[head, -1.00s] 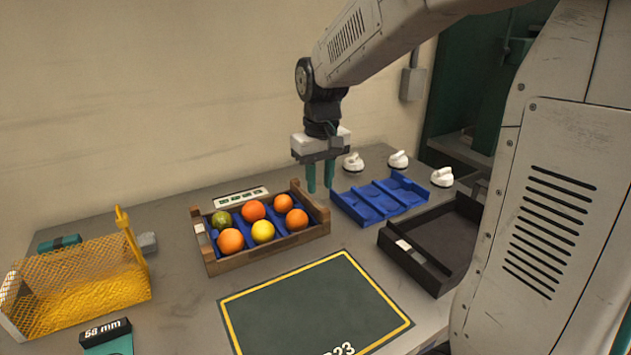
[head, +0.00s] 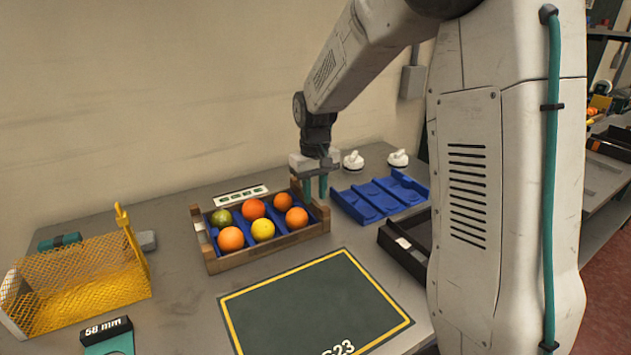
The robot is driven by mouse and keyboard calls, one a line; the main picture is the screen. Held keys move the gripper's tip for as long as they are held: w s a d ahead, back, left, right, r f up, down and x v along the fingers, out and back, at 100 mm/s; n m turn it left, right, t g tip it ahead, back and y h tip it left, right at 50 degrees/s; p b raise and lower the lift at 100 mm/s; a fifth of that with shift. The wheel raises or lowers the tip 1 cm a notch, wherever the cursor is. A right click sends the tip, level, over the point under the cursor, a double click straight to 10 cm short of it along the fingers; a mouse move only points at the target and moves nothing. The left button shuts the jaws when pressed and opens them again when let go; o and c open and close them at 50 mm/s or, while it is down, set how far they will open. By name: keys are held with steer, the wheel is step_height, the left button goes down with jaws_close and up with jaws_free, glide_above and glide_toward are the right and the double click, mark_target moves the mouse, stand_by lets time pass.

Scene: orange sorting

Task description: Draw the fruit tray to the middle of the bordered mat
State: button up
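The fruit tray (head: 268,254) is a wooden crate with a blue divided insert, standing on the table behind the mat. It holds several fruits: oranges, a yellow one (head: 263,230) and a green one (head: 221,217). The bordered mat (head: 310,304) is dark green with a yellow outline, and its middle is bare. My gripper (head: 315,190) points down at the tray's right end wall, its two teal fingers apart with a gap between them. The fingertips are low by the wall's top; I cannot tell whether they touch it.
A blue empty insert (head: 380,199) lies right of the tray, with white knobbed pieces (head: 353,161) behind. A black tray (head: 398,252) is partly hidden by my arm. A yellow mesh basket (head: 80,275) and a "58 mm" gauge (head: 106,331) stand left.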

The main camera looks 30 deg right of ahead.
mark_target(315, 205)
steer(key=shift+f, duration=2.3)
